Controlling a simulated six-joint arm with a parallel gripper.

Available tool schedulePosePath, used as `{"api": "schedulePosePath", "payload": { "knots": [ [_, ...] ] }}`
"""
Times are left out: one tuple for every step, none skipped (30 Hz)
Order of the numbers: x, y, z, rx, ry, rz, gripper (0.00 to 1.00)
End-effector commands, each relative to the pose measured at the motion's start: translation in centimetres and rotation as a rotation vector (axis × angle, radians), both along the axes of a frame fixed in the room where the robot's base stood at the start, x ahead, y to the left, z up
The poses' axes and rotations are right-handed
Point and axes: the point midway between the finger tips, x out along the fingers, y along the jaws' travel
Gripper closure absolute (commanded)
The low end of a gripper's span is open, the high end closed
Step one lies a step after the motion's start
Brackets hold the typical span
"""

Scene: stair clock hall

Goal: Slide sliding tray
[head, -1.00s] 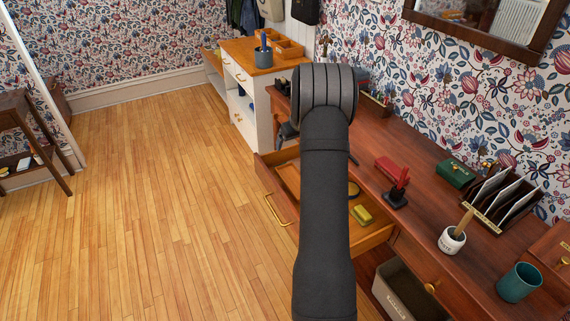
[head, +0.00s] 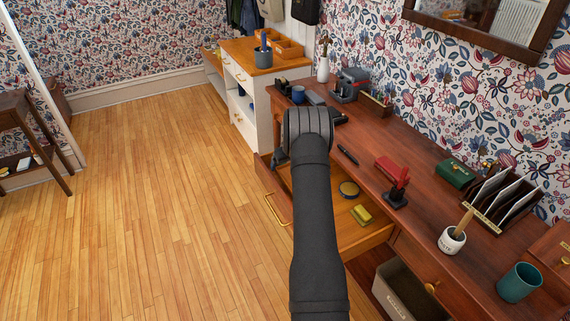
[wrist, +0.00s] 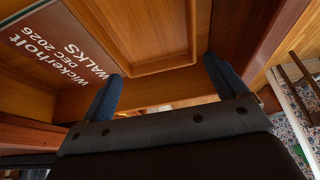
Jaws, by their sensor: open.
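The sliding tray (wrist: 165,68), a shallow wooden tray with a raised rim, sits in the open desk drawer (head: 272,190). It fills the upper middle of the wrist view. In the head view my arm hides most of it. My gripper (wrist: 163,72) is open and low at the drawer, with its two blue-grey fingers apart at the tray's near edge. Nothing is visibly held. I cannot tell whether the fingers touch the tray. A flat booklet lettered "Wickerholt Walks" (wrist: 55,45) lies left of the tray in the wrist view.
Open floor (head: 170,220) lies to the left.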

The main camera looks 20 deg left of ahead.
Motion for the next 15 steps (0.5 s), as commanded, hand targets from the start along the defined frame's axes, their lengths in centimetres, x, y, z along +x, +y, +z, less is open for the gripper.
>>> {"api": "schedulePosePath", "payload": {
  "knots": [
    [0.10, 0.12, -0.33, 0.000, 0.000, 0.000, 0.10],
    [0.16, 0.16, -0.43, 0.000, -0.001, 0.001, 0.10],
    [0.20, 0.20, -0.56, 0.000, -0.001, 0.001, 0.10],
    [0.21, 0.22, -0.64, 0.000, -0.001, 0.001, 0.10],
    [0.22, 0.24, -0.71, 0.000, -0.001, 0.001, 0.10],
    [0.23, 0.24, -0.76, 0.000, -0.001, 0.001, 0.10],
    [0.24, 0.25, -0.79, 0.000, 0.000, 0.001, 0.10],
    [0.23, 0.26, -0.79, 0.000, 0.000, 0.001, 0.10],
    [0.23, 0.26, -0.79, 0.000, 0.000, 0.001, 0.10],
    [0.23, 0.26, -0.78, 0.000, 0.000, 0.001, 0.10],
    [0.23, 0.25, -0.77, 0.000, -0.001, 0.001, 0.10],
    [0.23, 0.25, -0.77, 0.000, -0.001, 0.001, 0.10],
    [0.23, 0.25, -0.77, 0.000, -0.001, 0.001, 0.12],
    [0.23, 0.25, -0.77, 0.000, 0.000, 0.001, 0.18],
    [0.23, 0.24, -0.76, 0.000, 0.000, 0.001, 0.26]
  ]
}}
